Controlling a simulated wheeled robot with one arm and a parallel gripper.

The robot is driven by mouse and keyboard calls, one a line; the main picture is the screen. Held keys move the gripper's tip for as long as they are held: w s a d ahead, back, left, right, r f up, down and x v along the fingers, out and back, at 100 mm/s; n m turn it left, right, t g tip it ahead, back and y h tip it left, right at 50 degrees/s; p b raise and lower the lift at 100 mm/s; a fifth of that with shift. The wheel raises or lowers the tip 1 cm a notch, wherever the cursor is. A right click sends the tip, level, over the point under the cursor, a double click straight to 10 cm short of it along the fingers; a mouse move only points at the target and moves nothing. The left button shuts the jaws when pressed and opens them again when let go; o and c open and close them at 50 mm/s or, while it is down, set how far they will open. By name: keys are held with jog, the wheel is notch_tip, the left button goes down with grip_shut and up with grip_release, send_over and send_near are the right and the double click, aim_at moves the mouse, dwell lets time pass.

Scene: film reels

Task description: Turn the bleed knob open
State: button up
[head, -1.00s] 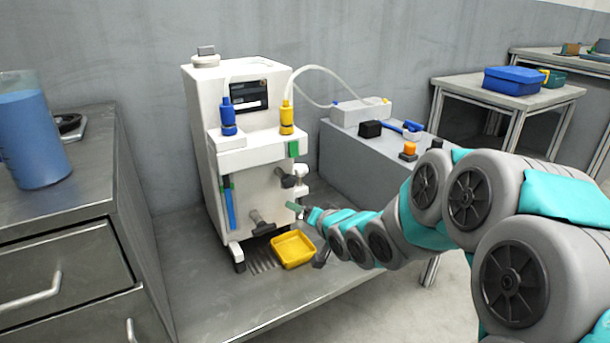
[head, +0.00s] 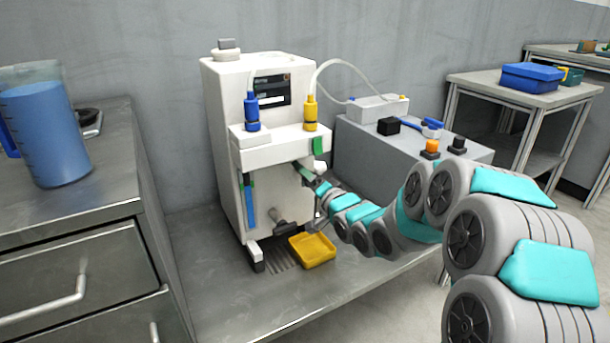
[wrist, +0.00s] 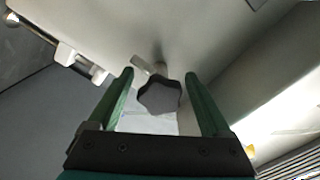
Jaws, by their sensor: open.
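The white machine (head: 226,165) stands on the metal bench. In the wrist view a dark lobed knob (wrist: 158,98) on a pale stem sticks out from the machine's white face. My gripper (wrist: 159,77) is open, with one green finger on each side of this knob and visible gaps to both. In the head view my gripper (head: 312,178) is at the machine's right front, below the green tab, and largely hides the upper knob there. A second dark knob (head: 283,228) sits lower on the front, left of my gripper. No label shows on either knob.
A yellow tray (head: 322,262) lies below my arm on the bench (head: 225,308). Blue (head: 252,112) and yellow (head: 311,114) bottles stand on the machine's ledge, with a tube above. A grey block (head: 375,150) stands behind at right. The front bench is clear.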

jog(key=shift+w+a, duration=0.3)
jog(key=shift+w, duration=0.15)
grip_shut()
dwell(0.5)
